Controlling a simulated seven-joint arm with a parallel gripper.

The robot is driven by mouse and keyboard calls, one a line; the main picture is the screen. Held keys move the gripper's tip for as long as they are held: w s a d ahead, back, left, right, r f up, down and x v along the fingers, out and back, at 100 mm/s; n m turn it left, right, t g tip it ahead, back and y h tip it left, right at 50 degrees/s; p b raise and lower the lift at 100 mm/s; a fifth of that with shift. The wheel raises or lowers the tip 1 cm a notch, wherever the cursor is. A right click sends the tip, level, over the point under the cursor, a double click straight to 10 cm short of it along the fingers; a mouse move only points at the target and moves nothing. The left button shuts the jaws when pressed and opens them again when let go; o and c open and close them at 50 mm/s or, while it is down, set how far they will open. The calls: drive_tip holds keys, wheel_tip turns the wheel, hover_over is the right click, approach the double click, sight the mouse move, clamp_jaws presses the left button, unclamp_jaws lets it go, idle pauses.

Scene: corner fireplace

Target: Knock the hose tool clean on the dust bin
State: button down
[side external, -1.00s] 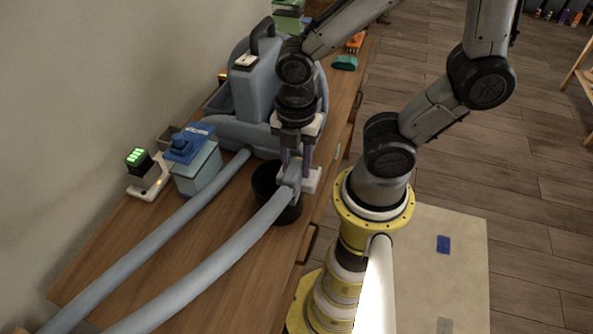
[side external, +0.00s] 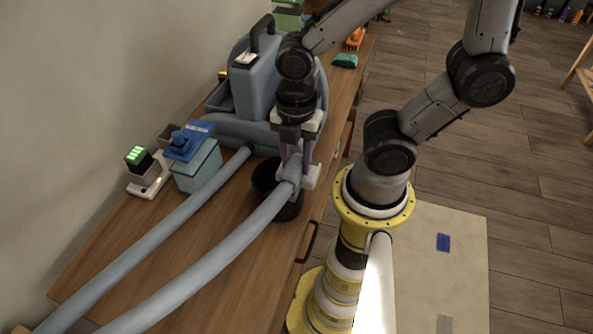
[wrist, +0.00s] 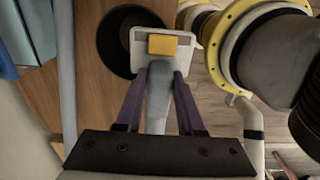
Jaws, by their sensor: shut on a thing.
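The hose tool (side external: 294,172) is the grey end of a thick blue-grey hose (side external: 222,252). My gripper (side external: 297,160) points down and is shut on it. In the wrist view, the gripper's purple fingers (wrist: 157,100) stand either side of the grey tool (wrist: 158,92), which ends in a pale head with a yellow block (wrist: 163,46). The dust bin (side external: 264,182) is a round black tub on the bench, partly hidden behind the tool and hose. In the wrist view the bin (wrist: 112,45) lies behind the head's left side. I cannot tell whether they touch.
A blue-grey vacuum machine (side external: 252,92) stands behind my gripper. A second hose (side external: 150,240) runs along the bench. A blue-lidded box (side external: 196,165) and a charger with green lights (side external: 146,168) stand at left. Bare wooden bench (side external: 180,285) lies between and beside the hoses.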

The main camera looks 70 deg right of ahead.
sight(295, 158)
drive_tip(key=shift+s+f, duration=0.1)
drive_tip(key=shift+f, duration=0.8)
drive_tip(key=shift+r, duration=1.25)
drive_tip(key=shift+r, duration=3.05)
